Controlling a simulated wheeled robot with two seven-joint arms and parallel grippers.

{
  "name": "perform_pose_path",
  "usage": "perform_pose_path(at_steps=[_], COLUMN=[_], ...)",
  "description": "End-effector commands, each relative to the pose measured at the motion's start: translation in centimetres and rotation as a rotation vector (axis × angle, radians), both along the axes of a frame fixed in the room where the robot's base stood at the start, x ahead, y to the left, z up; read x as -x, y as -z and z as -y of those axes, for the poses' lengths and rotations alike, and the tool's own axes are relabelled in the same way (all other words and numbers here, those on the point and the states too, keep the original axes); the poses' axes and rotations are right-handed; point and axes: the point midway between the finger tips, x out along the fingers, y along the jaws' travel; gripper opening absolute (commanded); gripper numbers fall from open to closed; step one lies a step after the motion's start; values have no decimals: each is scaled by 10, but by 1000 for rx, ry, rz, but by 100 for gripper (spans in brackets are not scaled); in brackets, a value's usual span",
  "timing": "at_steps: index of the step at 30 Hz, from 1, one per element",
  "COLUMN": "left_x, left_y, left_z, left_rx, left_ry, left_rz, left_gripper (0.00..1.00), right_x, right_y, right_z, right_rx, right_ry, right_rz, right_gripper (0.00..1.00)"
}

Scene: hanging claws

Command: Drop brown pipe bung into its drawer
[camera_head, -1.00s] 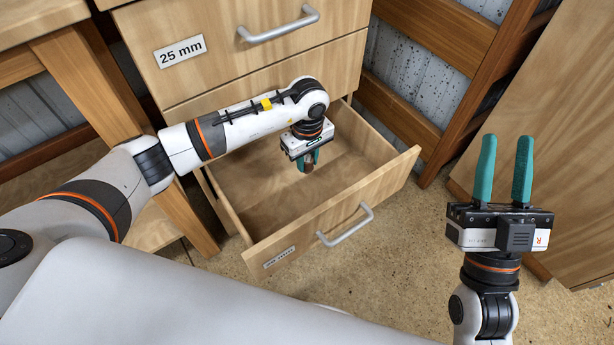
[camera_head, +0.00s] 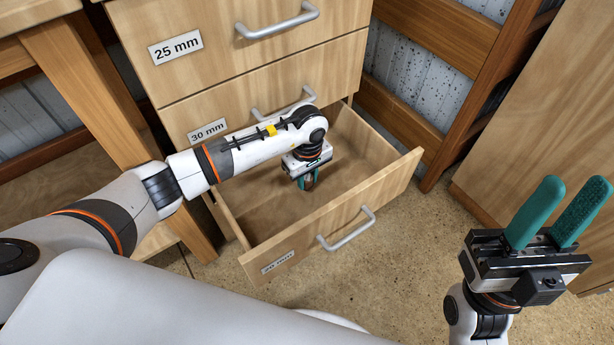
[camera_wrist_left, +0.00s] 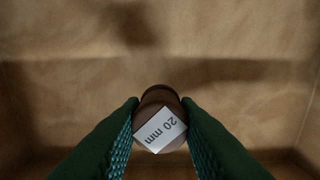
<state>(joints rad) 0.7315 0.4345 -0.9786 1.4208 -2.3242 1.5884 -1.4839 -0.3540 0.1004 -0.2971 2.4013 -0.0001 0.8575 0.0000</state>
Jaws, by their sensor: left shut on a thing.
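The brown pipe bung (camera_wrist_left: 160,94) is held between the green fingers in the left wrist view, with a white label reading "20 mm" on it. My left gripper (camera_head: 307,182) is shut on it, inside the open bottom drawer (camera_head: 325,228), above its bare wooden floor. The exact height above the floor is hard to tell. The open drawer's own front label is too blurred to read surely. My right gripper (camera_head: 576,186) is open and empty at the right, away from the drawers.
Shut drawers labelled "25 mm" (camera_head: 176,48) and "30 mm" (camera_head: 208,131) are above the open one. A bar handle (camera_head: 346,230) is on the open drawer's front. A wooden table leg (camera_head: 105,95) stands at left. Speckled floor (camera_head: 425,260) is clear between drawer and right gripper.

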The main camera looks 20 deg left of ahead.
Motion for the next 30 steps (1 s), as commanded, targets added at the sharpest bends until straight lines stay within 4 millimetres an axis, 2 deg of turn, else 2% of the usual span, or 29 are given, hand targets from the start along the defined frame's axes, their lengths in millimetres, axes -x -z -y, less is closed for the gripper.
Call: perform_pose_path(at_steps=[14,15,18,26,30], left_x=[0,0,0,0,0], left_y=[12,12,12,11,4], left_z=[0,0,0,0,0], left_rx=[1,0,0,0,1], left_ry=[-1,-1,-1,0,0], left_rz=[1,0,0,0,-1], left_gripper=[6,31,48,50,50], right_x=[8,8,8,7,6], right_y=[9,8,8,8,1], right_z=[2,2,2,2,1], right_rx=[-15,-15,-15,-15,-11], right_ry=[-2,-2,-2,-3,-4], right_rz=[43,43,43,43,35], right_gripper=[34,34,34,34,34])
